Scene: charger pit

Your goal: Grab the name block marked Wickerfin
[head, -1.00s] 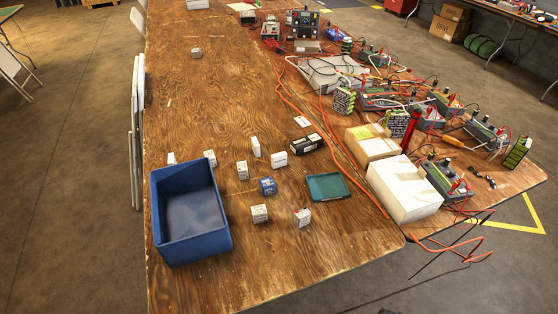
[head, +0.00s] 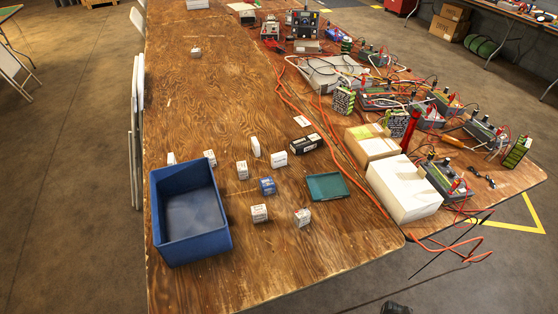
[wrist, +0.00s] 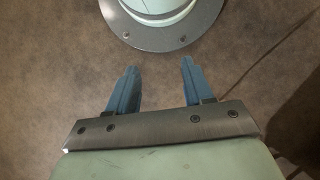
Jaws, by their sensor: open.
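Several small white blocks with dark print stand on the wooden table in the head view. They include a block (head: 260,213) and another (head: 303,217) near the front, one (head: 242,170) right of the blue bin, one (head: 278,159) farther right and a thin upright one (head: 255,146). The print is too small to read, so I cannot tell which is marked Wickerfin. My gripper (wrist: 158,68) is open and empty in the wrist view, over bare floor, with no block in sight there.
A blue open bin (head: 160,220) stands at the left table edge. A blue box (head: 267,186), a green tray (head: 327,187) and a black box (head: 307,143) lie among or near the blocks. White and brown boxes, cables and meters crowd the right. The table's front is clear.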

